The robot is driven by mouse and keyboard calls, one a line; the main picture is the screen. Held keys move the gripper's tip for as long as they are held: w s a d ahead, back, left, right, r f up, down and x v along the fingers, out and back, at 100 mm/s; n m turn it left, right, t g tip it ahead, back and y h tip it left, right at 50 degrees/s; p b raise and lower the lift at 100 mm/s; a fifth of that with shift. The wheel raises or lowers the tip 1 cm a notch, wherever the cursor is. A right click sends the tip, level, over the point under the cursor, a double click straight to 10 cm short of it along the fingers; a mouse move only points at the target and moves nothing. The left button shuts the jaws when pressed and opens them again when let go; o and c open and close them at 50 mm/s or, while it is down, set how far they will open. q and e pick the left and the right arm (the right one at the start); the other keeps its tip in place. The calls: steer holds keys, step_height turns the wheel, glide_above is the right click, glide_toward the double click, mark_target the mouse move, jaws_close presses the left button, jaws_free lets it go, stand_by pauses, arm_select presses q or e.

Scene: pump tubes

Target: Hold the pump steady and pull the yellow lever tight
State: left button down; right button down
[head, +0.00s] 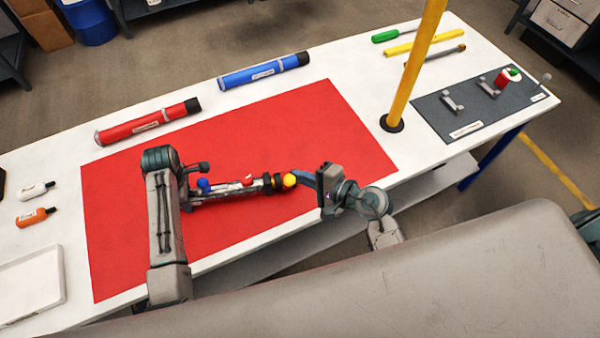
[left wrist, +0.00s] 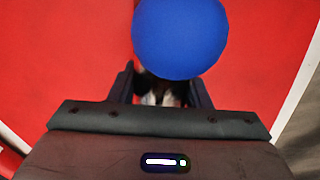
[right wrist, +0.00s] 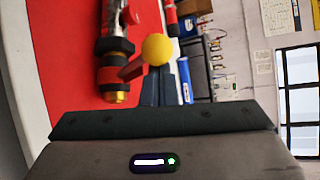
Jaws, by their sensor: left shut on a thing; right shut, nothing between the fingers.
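The pump (head: 268,186) lies on the red mat, and its dark body and gold end (right wrist: 117,97) show in the right wrist view. A blue ball (head: 203,184) stands large before my left gripper (left wrist: 160,92), which is shut on the pump; the grip is partly hidden. My right gripper (right wrist: 160,92) is shut and empty. Its fingertips (head: 304,178) are right beside the yellow ball; contact is unclear.
The red mat (head: 320,120) covers the table's middle. A red tube (head: 148,122) and a blue tube (head: 262,72) lie behind it. A yellow pole (head: 415,60) rises at the right, near a dark board (head: 465,118). A white tray (head: 30,285) and two small bottles are at the left.

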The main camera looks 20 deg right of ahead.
arm_select(q)
steer(key=shift+d, duration=0.1)
arm_select(e)
steer(key=w+d+r, duration=0.2)
steer(key=w, duration=0.2)
steer(key=s+d+f, duration=0.3)
steer(key=s+d, duration=0.3)
steer(key=s, duration=0.2)
steer(key=shift+d+f, duration=0.2)
steer(key=shift+d, duration=0.05)
arm_select(q)
steer(key=c, duration=0.7)
jaws_free()
step_height(320, 180, up, 12)
steer(key=shift+r, duration=0.1)
arm_select(e)
steer(key=shift+s, duration=0.1)
